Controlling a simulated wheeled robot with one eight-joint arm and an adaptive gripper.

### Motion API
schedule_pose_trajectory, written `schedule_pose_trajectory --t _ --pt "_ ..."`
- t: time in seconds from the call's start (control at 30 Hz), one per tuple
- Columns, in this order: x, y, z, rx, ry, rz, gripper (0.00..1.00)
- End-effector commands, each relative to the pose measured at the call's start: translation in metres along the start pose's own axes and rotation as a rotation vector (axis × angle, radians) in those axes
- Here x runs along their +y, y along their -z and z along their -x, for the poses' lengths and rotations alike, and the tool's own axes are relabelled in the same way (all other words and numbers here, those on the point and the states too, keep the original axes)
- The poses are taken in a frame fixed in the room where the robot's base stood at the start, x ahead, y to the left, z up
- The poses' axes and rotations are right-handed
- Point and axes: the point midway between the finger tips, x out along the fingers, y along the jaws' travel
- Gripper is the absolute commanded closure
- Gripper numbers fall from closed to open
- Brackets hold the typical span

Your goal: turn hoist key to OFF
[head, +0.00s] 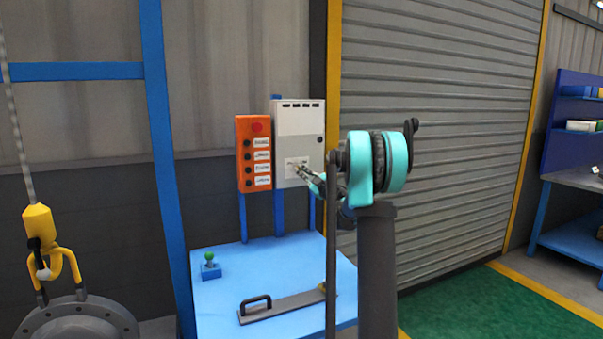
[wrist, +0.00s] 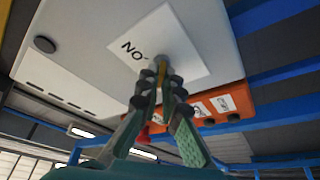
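The grey hoist cabinet (head: 312,122) hangs left of the roller door, with a white label plate (head: 291,161) low on its front. In the wrist view the label (wrist: 183,33) reads "NO", seemingly "ON" upside down. A round grey lock (wrist: 160,61) sits at its middle. My gripper (head: 301,169) reaches the label from the right. In the wrist view my gripper (wrist: 161,80) has its fingertips close together at the lock, around a small brass-coloured piece, the hoist key (wrist: 161,75). The fingers hide most of the key, so its exact angle is unclear.
An orange button box (head: 244,130) hangs directly left of the cabinet. Below, a blue table (head: 225,307) carries a green-knobbed joystick (head: 210,266) and a flat bar with a black handle (head: 257,305). A yellow hook (head: 42,232) hangs over a flanged shell (head: 85,320) at far left.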

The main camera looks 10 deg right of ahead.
Motion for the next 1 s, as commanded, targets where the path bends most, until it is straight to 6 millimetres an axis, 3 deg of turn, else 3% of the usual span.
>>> schedule_pose_trajectory --t 0.6,0.8,1.0 --pt "-0.0003 0.0006 -0.0003 0.001 0.018 0.041 1.00" --pt "-0.0001 0.0005 -0.0003 0.001 0.017 0.040 0.74" --pt "0.0000 0.0003 -0.0002 0.001 0.017 0.040 0.74"
